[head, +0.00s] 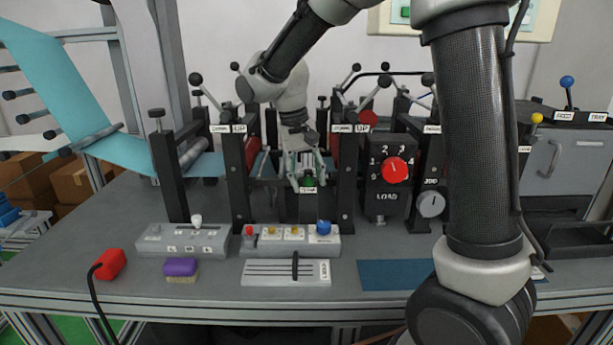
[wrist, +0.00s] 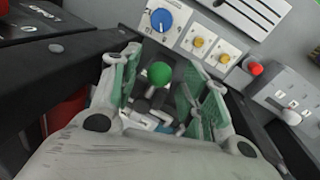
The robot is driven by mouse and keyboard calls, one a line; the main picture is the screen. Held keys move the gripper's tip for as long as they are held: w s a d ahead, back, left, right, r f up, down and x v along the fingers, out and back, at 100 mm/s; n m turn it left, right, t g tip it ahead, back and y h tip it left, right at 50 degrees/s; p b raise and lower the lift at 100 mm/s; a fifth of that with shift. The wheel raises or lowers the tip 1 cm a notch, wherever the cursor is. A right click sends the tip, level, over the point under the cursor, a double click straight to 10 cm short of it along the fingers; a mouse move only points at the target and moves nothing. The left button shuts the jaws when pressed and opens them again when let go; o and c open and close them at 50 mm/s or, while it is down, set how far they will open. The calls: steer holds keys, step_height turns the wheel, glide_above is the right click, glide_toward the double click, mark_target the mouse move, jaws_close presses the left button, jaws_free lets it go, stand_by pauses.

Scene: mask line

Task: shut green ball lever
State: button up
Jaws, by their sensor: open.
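The green ball (head: 309,181) of the lever sits low between the black uprights in the middle of the machine. In the wrist view the green ball (wrist: 159,73) lies between my gripper's two fingers, on top of a dark lever stem. My gripper (head: 307,172) is open and points down at the ball, with a finger on each side. In the wrist view my gripper (wrist: 160,85) shows gaps between the ball and both fingers. The lower part of the lever is partly hidden.
Black uprights (head: 236,183) stand close on both sides of my gripper. In front are a panel with a blue knob (head: 323,227), a slider box (head: 287,272), a purple brush (head: 181,268) and a red block (head: 110,264). A red LOAD dial (head: 394,170) is to the right.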

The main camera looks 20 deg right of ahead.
step_height(320, 180, up, 12)
steer(key=a, duration=0.2)
steer(key=shift+w+a, duration=0.15)
steer(key=shift+f, duration=0.15)
steer(key=s+d+f+t+y, duration=0.1)
steer(key=s+d+f+t, duration=0.1)
steer(key=s+d, duration=0.6)
steer(key=s+d+f+n+t+y, duration=0.1)
steer(key=s+d+f+t, duration=0.1)
steer(key=s+d, duration=0.6)
steer(key=s, duration=0.7)
steer(key=shift+s+d+f+n+t, duration=0.2)
steer(key=shift+d+f+n+t, duration=0.1)
steer(key=shift+d+t, duration=0.1)
